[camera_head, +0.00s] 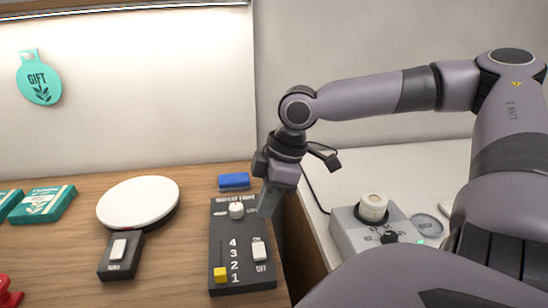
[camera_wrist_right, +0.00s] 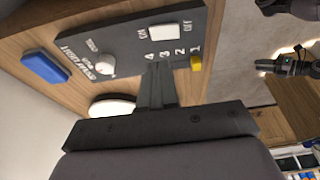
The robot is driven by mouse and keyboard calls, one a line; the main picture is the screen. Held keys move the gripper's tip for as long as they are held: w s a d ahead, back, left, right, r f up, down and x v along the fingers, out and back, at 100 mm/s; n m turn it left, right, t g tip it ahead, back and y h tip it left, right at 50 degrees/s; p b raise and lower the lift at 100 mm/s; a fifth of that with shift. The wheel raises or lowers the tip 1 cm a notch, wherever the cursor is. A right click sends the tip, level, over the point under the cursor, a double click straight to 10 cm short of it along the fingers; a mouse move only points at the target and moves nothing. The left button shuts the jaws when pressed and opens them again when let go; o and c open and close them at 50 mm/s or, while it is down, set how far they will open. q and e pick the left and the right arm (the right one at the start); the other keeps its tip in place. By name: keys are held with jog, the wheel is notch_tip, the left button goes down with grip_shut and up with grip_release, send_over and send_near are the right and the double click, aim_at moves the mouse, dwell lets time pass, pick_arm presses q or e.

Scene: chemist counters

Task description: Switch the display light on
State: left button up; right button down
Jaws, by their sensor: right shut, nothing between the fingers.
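A black control panel (camera_head: 222,248) lies on the wooden counter. It has a white round knob (camera_head: 236,210) at its far end, a white ON/OFF rocker switch (camera_head: 260,251) and a yellow slider (camera_head: 220,274) beside the 1 of a 1–4 scale. Which way the rocker is tipped I cannot tell. My right gripper (camera_head: 267,205) is shut and empty, pointing down by the panel's far right, right of the knob. In the right wrist view its fingers (camera_wrist_right: 158,68) show in front of the panel, between knob and slider. Dark gripper-like parts (camera_wrist_right: 287,66) show at upper right there.
A blue block (camera_head: 233,181) lies behind the panel. Left are a white round turntable (camera_head: 140,200), a small black switch box (camera_head: 120,255) and teal boxes (camera_head: 42,205). A grey device (camera_head: 358,238) stands on the white counter at right. A bright strip (camera_head: 125,9) runs along the top.

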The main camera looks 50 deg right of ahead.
jog(key=w+v, duration=0.1)
jog(key=v, duration=0.5)
jog(key=shift+s+d+p, duration=0.2)
jog(key=shift+d+p, duration=0.05)
jog(key=shift+p, duration=0.15)
